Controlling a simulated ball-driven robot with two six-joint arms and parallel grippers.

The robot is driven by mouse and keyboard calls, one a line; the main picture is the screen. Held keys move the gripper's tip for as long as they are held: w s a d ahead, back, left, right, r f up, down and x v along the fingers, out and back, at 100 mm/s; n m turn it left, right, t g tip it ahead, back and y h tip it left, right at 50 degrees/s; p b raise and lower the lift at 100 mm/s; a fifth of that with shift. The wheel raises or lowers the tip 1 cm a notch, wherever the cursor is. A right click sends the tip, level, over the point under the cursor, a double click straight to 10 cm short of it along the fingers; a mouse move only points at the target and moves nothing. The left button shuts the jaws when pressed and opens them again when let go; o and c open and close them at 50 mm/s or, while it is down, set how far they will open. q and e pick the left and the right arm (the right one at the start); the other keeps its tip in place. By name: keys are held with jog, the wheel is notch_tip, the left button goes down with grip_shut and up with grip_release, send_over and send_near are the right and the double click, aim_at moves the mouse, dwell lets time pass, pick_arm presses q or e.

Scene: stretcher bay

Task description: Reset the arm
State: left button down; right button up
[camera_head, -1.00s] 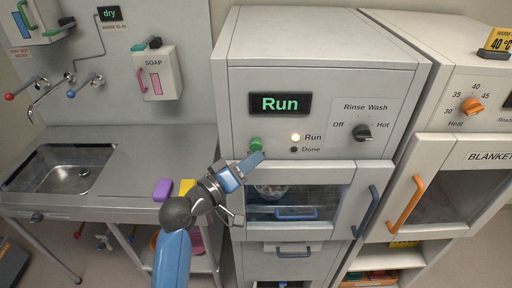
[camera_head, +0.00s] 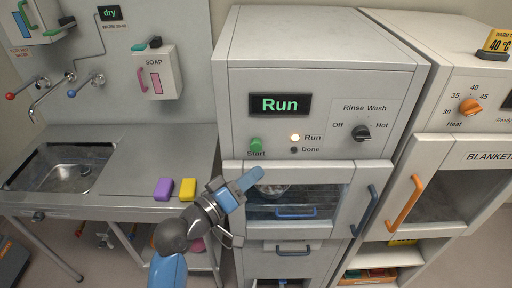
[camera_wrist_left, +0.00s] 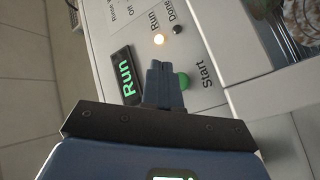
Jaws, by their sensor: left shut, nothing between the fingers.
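My left gripper (camera_head: 254,180) is shut and empty in front of the washer (camera_head: 235,110), at the top left of its glass door, below the green Start button (camera_head: 256,145). The display (camera_head: 280,104) reads Run and the lamp by Run (camera_head: 295,138) is lit; the lamp by Done (camera_head: 294,150) is dark. In the left wrist view the closed fingertips (camera_wrist_left: 160,68) show beside the green button (camera_wrist_left: 183,81), which they partly cover. A gap to the panel is hard to judge. My right gripper is not in view.
A purple sponge (camera_head: 163,189) and a yellow sponge (camera_head: 188,189) lie at the counter's front edge, close to my left arm. The door's blue handle (camera_head: 364,212) and the blanket cabinet's orange handle (camera_head: 406,206) stick out to the right.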

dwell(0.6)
pick_arm(q)
jog(key=w+a+r+t+y, duration=0.2)
jog(key=a+r+t, duration=0.1)
jog(key=t, duration=0.1)
jog(key=s+a+f+n+t+y, duration=0.2)
jog(key=s+a+f+t+y, duration=0.15)
jog(key=a+f+y, duration=0.55)
jog(key=s+a+f+m+g+y+b, duration=0.1)
jog(key=s+a+f, duration=0.3)
jog(key=s+f, duration=0.3)
jog(key=s+a+f+m+g+y+b, duration=0.1)
jog(key=s+a+f, duration=0.3)
jog(key=s+f, duration=0.4)
jog(key=s, duration=0.5)
jog(key=shift+a+f+m+g+y, duration=0.15)
jog(key=shift+a+m+g+y, duration=0.15)
jog(key=shift+g, duration=0.05)
dwell(3.8)
